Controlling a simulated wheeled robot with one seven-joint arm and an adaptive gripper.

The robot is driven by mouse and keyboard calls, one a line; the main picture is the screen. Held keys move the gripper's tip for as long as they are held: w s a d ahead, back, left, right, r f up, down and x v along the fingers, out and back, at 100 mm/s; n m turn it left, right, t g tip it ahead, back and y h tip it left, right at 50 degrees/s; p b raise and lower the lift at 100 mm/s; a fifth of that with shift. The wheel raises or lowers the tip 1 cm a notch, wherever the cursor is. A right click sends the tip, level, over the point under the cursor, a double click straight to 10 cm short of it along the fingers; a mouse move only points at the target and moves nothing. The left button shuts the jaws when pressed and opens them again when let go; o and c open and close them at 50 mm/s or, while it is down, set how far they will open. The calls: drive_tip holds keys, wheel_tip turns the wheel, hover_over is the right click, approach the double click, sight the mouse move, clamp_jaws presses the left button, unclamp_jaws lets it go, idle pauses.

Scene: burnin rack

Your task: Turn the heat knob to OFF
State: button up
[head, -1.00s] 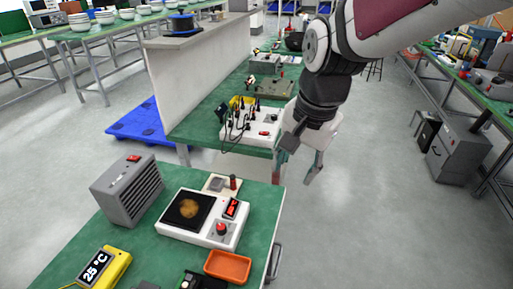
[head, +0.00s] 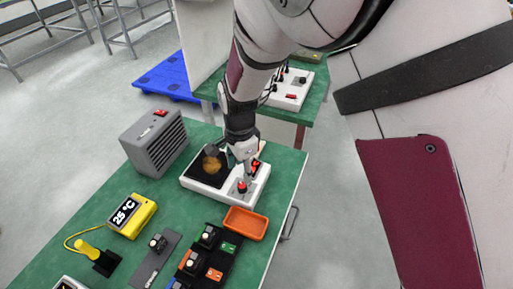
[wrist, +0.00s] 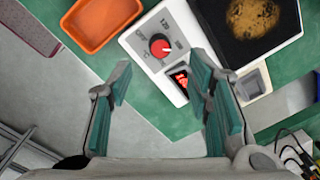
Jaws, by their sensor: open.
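The white hotplate (head: 202,186) lies on the green bench, with a black top plate (head: 207,168) bearing a brown stain. Its heat knob (head: 241,187) is round and red. In the wrist view the knob (wrist: 160,46) has a pale pointer mark and dial print reading about 120 beside it; its exact setting is too small to tell. A lit red rocker switch (wrist: 180,79) sits beside the knob. My gripper (head: 244,168) is above the hotplate's control side, partly hiding it. In the wrist view my gripper (wrist: 158,64) is open and empty, the knob appearing beyond its fingertips, apparently apart.
An orange tray (head: 246,223) lies close to the hotplate's knob side. A grey heater-like box (head: 154,146) stands behind left. A yellow 25 °C meter (head: 132,216) and small switch modules (head: 208,238) occupy the front. A small grey dish (wrist: 250,85) sits beside the hotplate.

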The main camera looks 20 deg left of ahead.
sight(242, 185)
wheel_tip(242, 185, down, 8)
drive_tip(key=shift+w+a+f, duration=0.1)
drive_tip(key=shift+w+a, duration=0.05)
idle(0.3)
clamp_jaws()
